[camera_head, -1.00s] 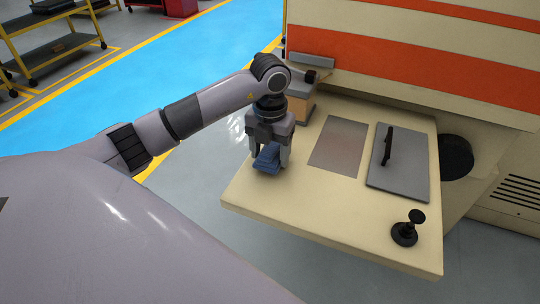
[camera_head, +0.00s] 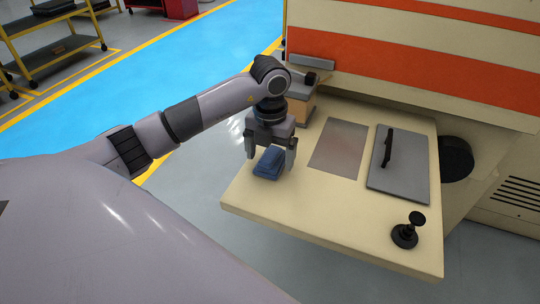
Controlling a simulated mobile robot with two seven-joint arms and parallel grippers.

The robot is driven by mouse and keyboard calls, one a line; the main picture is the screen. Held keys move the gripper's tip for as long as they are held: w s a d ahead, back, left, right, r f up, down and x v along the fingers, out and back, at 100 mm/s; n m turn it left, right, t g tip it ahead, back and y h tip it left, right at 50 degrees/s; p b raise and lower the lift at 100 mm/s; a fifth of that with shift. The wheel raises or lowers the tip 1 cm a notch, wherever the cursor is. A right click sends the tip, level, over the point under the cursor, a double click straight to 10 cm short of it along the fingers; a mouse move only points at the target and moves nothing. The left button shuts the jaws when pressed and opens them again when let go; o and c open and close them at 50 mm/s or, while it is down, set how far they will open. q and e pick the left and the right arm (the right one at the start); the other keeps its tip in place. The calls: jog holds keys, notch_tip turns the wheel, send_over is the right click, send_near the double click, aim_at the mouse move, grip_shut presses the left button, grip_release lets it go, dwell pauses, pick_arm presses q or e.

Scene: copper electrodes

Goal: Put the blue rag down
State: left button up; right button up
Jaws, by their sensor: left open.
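The blue rag (camera_head: 268,163) lies folded on the cream table (camera_head: 310,220), near its left edge. My left gripper (camera_head: 269,156) is above the rag, pointing down, with its fingers spread on either side. The gripper is open, and a gap shows between its fingers and the rag. The rag's far part is partly hidden behind the gripper. My right gripper is not in view.
A flat metal sheet (camera_head: 340,146) lies right of the rag. Beyond it is a grey plate (camera_head: 400,170) with a black handle (camera_head: 387,147). A black knobbed stand (camera_head: 405,235) is near the front right. A box-like block (camera_head: 300,105) stands behind the gripper. The table's front left is clear.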

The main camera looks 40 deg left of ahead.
aim_at(270, 155)
pick_arm(q)
notch_tip(270, 155, up, 11)
jog(key=p, duration=0.2)
jog(key=shift+s, duration=0.1)
dwell(0.5)
